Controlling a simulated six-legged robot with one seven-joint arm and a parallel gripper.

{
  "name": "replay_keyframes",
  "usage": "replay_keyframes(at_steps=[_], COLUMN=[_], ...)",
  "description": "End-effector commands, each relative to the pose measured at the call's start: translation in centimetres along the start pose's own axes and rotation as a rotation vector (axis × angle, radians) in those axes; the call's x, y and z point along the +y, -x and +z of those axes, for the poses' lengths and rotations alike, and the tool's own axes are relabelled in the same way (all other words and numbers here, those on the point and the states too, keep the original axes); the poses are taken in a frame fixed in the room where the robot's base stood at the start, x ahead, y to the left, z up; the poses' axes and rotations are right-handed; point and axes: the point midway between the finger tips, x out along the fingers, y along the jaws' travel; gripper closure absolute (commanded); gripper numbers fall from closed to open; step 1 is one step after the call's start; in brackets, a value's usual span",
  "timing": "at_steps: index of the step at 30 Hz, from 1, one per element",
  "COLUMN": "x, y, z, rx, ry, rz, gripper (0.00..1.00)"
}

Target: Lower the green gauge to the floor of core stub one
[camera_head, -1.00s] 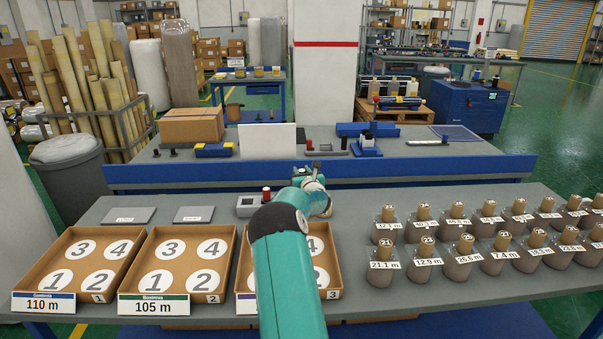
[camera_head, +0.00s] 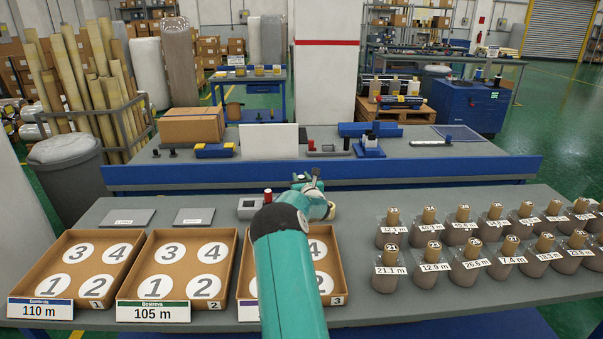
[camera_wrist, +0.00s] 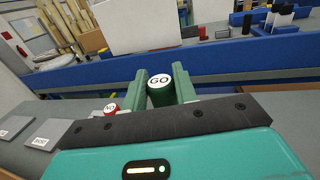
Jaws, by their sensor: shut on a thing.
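The green gauge (camera_wrist: 160,92), with a white top marked GO, stands upright between the two green fingers of my gripper (camera_wrist: 161,79) in the wrist view. The fingers are shut on its sides. The gauge's lower end is hidden by my gripper. I cannot pick out core stub one in either view.
Shallow brown trays (camera_head: 76,303) with numbered circles are at the front left. Several wrapped rolls with length labels (camera_head: 430,258) fill the right of the bench. Two grey plates (camera_head: 194,217) lie behind the trays. A blue-edged bench (camera_head: 430,169) runs beyond.

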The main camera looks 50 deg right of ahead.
Motion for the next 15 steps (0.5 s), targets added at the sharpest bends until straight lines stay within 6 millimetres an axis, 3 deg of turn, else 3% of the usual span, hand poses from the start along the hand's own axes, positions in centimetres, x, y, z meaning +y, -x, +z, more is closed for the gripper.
replay_keyframes(at_steps=[15], x=[-0.1], y=[-0.3], z=[-4.5], rx=[-0.001], ry=[0.001], rz=[-0.002], gripper=[1.0])
